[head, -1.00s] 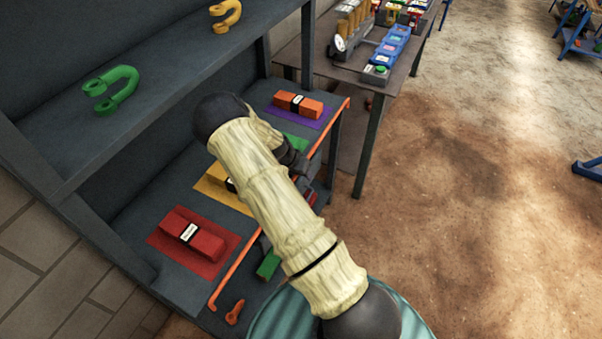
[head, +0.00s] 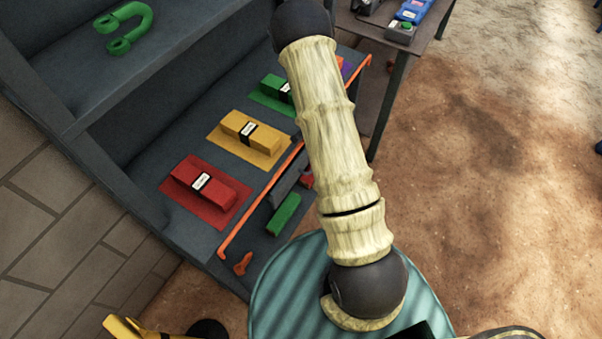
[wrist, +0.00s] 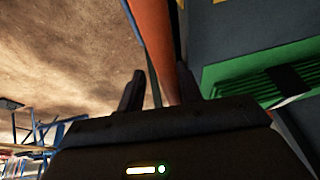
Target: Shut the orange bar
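The orange bar (head: 262,200) runs along the front edge of the lower shelf in the head view, from near a small orange handle (head: 242,264) to the far corner. My arm covers part of its length. In the wrist view the orange bar (wrist: 153,42) runs down between the two dark fingers of my gripper (wrist: 160,92). The fingers stand apart, one on each side of the bar's line. I cannot tell whether they touch it. In the head view my gripper is hidden.
Red (head: 202,188), yellow (head: 250,138) and green (head: 278,88) blocks sit on coloured mats behind the bar. Another green block (head: 283,215) lies below it. A green shackle (head: 124,28) is on the upper shelf. Brown floor to the right is clear.

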